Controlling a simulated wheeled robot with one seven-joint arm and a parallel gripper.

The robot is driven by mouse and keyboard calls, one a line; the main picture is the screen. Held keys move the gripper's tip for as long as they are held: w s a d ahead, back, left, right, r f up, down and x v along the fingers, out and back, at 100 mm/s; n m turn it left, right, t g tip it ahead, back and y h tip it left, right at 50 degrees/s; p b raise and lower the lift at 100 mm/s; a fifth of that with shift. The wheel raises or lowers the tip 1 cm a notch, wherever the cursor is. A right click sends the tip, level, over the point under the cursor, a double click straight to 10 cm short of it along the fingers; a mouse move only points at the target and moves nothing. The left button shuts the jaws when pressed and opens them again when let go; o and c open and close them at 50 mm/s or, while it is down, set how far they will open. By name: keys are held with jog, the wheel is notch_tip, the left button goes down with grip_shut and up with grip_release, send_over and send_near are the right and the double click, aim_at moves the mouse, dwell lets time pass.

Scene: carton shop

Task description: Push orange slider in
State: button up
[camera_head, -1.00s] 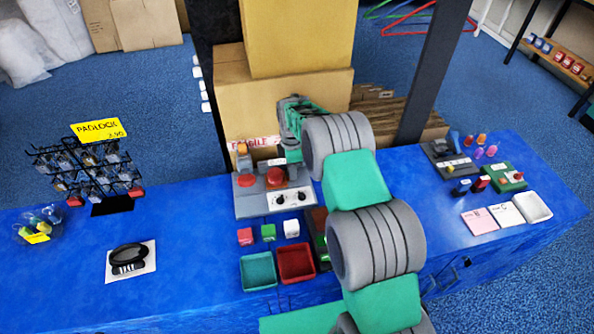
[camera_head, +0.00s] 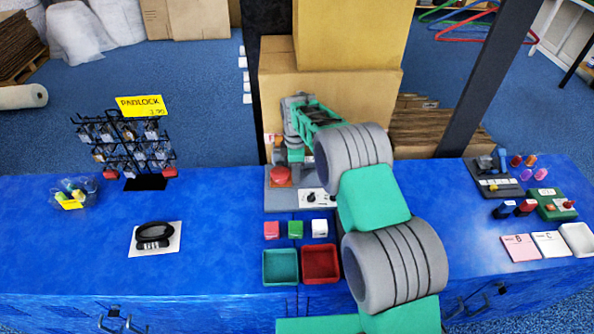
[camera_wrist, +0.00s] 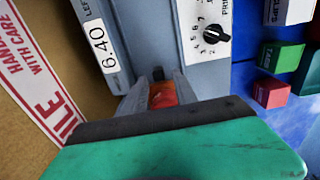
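The orange slider (camera_wrist: 163,94) shows in the wrist view as a small orange-red block on the grey machine. My gripper (camera_wrist: 161,84) has one finger on each side of it. The fingers stand apart, and I cannot tell whether they press on the block or leave a gap. In the head view my gripper (camera_head: 293,160) is over the back of the grey machine (camera_head: 282,200), and my arm hides the slider and the machine's right part. How far the slider sticks out is not clear.
A red button (camera_head: 278,176) is on the machine, left of my arm. A dial (camera_wrist: 211,34) and a 6.40 label (camera_wrist: 98,45) flank my fingers. Small blocks (camera_head: 295,229) and a teal tray (camera_head: 281,267) lie in front. Cartons (camera_head: 330,95) stand behind.

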jog(key=shift+o, duration=0.2)
jog(key=shift+d, duration=0.2)
notch_tip(320, 180, up, 8)
jog(key=shift+f+b, duration=0.1)
jog(key=shift+b, duration=0.35)
jog(key=s+d+r+m+t, duration=0.1)
jog(key=s+d+r+m, duration=0.25)
jog(key=s+r, duration=0.25)
jog(key=s+d+r+m+t, duration=0.1)
jog(key=s+d+r+m, duration=0.2)
jog(key=s+r+m, duration=0.3)
jog(key=s+d+m, duration=0.2)
jog(key=s+m, duration=0.2)
jog(key=s, duration=0.5)
jog(key=s+d+f+m+t, duration=0.1)
jog(key=s+m, duration=0.3)
jog(key=s, duration=0.5)
jog(key=shift+s+d+f, duration=0.25)
jog(key=shift+d, duration=0.65)
